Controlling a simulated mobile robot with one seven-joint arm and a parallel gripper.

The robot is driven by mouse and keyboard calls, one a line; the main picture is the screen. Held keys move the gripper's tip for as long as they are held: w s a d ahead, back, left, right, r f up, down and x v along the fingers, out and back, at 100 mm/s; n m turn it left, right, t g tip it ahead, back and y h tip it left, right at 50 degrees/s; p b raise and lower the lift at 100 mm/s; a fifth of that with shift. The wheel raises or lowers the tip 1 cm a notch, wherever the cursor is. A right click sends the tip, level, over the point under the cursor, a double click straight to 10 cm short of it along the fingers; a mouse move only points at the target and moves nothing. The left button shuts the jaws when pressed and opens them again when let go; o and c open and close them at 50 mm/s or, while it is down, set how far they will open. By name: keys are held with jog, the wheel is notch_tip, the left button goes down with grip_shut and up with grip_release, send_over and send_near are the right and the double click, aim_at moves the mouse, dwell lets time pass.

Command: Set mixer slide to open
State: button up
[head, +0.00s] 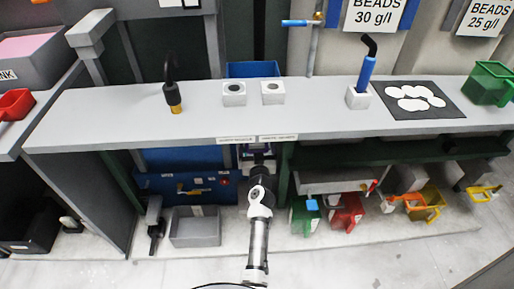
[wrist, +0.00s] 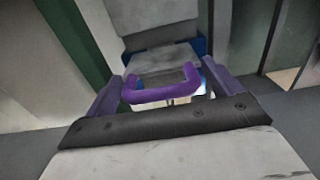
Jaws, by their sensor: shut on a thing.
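In the wrist view a purple U-shaped handle (wrist: 162,95) sits between the fingers of my gripper (wrist: 165,88). My gripper is shut on this handle, which appears to be the mixer slide's. Behind it are grey block-like parts (wrist: 165,58) with a blue edge (wrist: 202,46). The slide's position is hard to tell. In the head view my arm reaches under the front edge of the grey bench. My gripper is largely hidden there by my wrist, and the handle cannot be made out.
The grey bench (head: 200,122) overhangs my arm. A blue panel (head: 160,182) with valves and a grey bin (head: 195,230) lie left of my arm. Green (head: 298,217) and red (head: 346,212) bins stand right. A dark green post (wrist: 75,40) is close in the wrist view.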

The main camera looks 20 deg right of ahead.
jog(key=c, duration=0.7)
jog(key=shift+b+v, duration=0.4)
jog(key=shift+v, duration=1.75)
jog(key=shift+c, duration=0.2)
jog(key=shift+f, duration=0.1)
jog(key=o, duration=1)
jog(key=shift+s, duration=0.1)
jog(key=shift+o, duration=0.2)
